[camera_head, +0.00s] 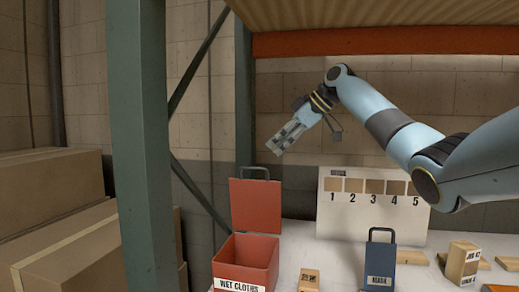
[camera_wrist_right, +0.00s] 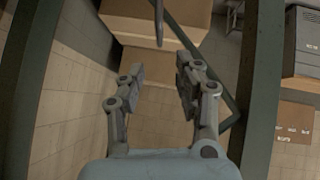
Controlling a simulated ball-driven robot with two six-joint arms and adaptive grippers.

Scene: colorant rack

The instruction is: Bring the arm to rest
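My right arm comes in from the right in the head view, raised above the shelf. My right gripper (camera_head: 286,138) hangs in the air, tilted down to the left, above the red box and clear of it. In the right wrist view the fingers of the right gripper (camera_wrist_right: 158,85) are apart with nothing between them. Floor and cardboard boxes show beyond the fingertips. My left gripper is not in either view.
A red box (camera_head: 248,258) labelled "WET CLOTHS" has its lid up. A numbered board (camera_head: 370,222), a blue container (camera_head: 380,260) and several wooden blocks stand on the shelf (camera_head: 310,245). A green upright (camera_head: 143,150) is left; an orange beam (camera_head: 390,42) is above.

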